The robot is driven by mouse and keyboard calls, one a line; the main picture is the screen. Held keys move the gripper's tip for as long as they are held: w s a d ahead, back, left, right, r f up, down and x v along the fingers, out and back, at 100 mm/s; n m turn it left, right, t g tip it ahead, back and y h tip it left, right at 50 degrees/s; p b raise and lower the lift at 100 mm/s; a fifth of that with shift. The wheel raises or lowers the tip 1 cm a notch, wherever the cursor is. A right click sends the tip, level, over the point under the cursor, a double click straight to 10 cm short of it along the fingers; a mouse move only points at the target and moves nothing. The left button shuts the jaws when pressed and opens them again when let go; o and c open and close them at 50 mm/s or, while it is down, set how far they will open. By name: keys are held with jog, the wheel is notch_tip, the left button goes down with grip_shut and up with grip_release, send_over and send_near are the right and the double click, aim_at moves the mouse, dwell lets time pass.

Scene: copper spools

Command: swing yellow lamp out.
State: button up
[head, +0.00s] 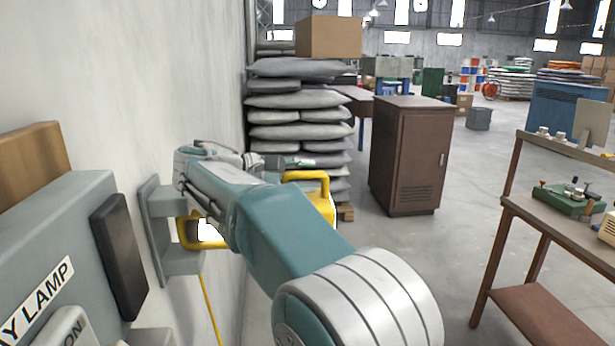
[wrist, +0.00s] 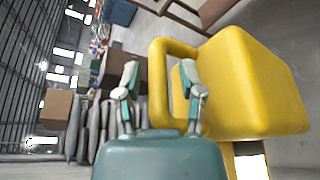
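The yellow lamp (wrist: 250,85) fills the right of the wrist view, with a yellow loop handle (wrist: 157,65) on its left side. My gripper (wrist: 160,78) is open, one finger on each side of the handle's outer bar. The right finger overlaps the handle's opening; contact is not clear. In the head view the lamp (head: 322,206) is partly hidden behind my arm. Its handle (head: 318,175) shows past the arm. A yellow part with a bright pane (head: 208,230) shows left of the arm, beside a grey wall bracket (head: 151,232).
A grey box with lamp lettering (head: 60,235) is on the wall at left. Stacked grey sacks (head: 298,115) with a carton on top stand behind the lamp. A brown cabinet (head: 408,150) and a workbench (head: 560,150) stand to the right. The floor between is clear.

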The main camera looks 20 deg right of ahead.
jog(key=shift+a, duration=0.15)
jog(key=shift+d+r, duration=0.3)
jog(key=shift+r, duration=0.2)
jog(key=r, duration=0.6)
jog(key=a+r, duration=0.1)
jog(key=r, duration=0.1)
jog(key=shift+r, duration=0.4)
jog(key=shift+d, duration=0.3)
